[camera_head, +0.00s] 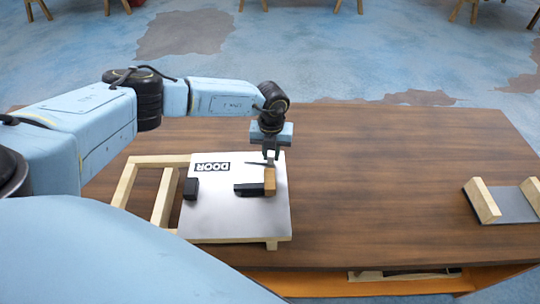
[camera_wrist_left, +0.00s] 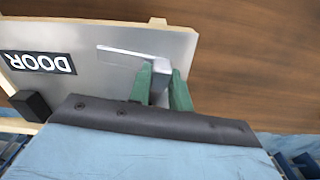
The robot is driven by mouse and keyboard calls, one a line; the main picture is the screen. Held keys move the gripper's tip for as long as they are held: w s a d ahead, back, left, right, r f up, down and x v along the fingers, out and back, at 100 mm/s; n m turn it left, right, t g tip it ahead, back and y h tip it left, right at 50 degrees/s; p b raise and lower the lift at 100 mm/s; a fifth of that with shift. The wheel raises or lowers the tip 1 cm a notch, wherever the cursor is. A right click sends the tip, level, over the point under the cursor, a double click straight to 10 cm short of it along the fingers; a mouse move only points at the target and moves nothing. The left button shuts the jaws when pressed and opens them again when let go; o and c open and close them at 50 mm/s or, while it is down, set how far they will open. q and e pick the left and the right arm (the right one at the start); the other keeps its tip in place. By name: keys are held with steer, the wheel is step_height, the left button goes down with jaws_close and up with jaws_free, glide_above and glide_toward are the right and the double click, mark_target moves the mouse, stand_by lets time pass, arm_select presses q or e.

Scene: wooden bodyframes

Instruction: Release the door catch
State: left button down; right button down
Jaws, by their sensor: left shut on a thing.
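The door panel (camera_head: 225,217) is a grey sheet with a black DOOR label (camera_head: 210,168), lying on a pale wooden frame. My left gripper (camera_head: 270,160) is over the panel's right edge, pointing down. In the left wrist view its green fingers (camera_wrist_left: 160,88) are closed around the end of a thin grey bar (camera_wrist_left: 122,53), which looks like the catch. The bar lies across the panel toward the label. A small wooden block (camera_head: 270,182) and a black bar (camera_head: 248,190) sit just below the gripper in the head view. My right gripper is out of view.
A black block (camera_head: 190,188) stands on the panel's left side. Open frame rails (camera_head: 164,195) extend to the left. A grey plate with two wooden rails (camera_head: 510,203) lies at the table's far right. The brown table (camera_head: 390,190) between them is clear.

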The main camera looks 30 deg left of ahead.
arm_select(q)
steer(key=shift+w+a+n, duration=0.3)
steer(key=shift+w+n, duration=0.2)
steer(key=shift+n, duration=0.3)
steer(key=c, duration=1.3)
jaws_free()
step_height(320, 180, up, 14)
steer(key=shift+f+b, duration=0.25)
steer(key=shift+b, duration=0.05)
